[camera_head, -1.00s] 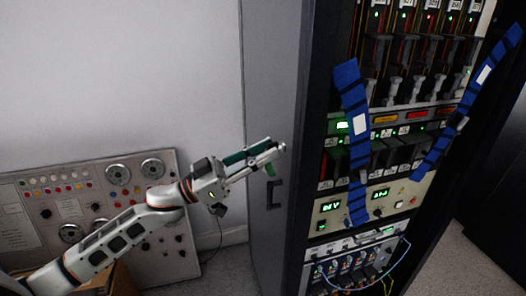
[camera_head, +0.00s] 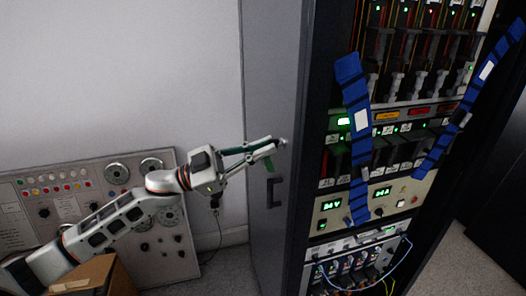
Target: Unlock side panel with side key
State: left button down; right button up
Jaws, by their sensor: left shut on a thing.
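The side panel (camera_head: 272,70) is the tall grey side of the equipment rack, with a dark recessed handle (camera_head: 273,193) low on it. My left gripper (camera_head: 274,146) reaches in from the left in front of this panel, above the handle. It is shut on the side key (camera_head: 284,142), of which only a small pale bit shows at the fingertips. The key's tip is at or close to the panel face; I cannot tell whether it sits in a lock. The lock itself is hidden or too small to make out. My right gripper is not in view.
The rack front (camera_head: 385,150) to the right carries modules, lit displays and two blue straps (camera_head: 353,90). A control panel (camera_head: 105,190) with dials stands behind my left arm. A cardboard box (camera_head: 92,275) is at the lower left. Bare floor lies beside the rack.

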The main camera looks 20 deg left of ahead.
pick_arm(q)
jog(key=shift+w+a+r+m+g+y+b, duration=0.1)
jog(key=shift+m+g+y+b, duration=0.6)
jog(key=shift+m, duration=2)
jog(key=shift+d+r+m+g+y+b, duration=0.1)
jog(key=shift+m+g, duration=1.2)
jog(key=shift+m, duration=1.4)
jog(key=shift+w+a+r+m+g+y+b, duration=0.1)
jog(key=shift+m+g+y+b, duration=0.6)
jog(key=shift+m, duration=2)
jog(key=shift+g+h+p, duration=0.3)
jog(key=shift+g+p, duration=0.05)
jog(key=shift+g, duration=0.15)
jog(key=c, duration=2.2)
grip_release()
jog(key=shift+s, duration=0.15)
jog(key=shift+f, duration=0.1)
jog(key=shift+a, duration=0.15)
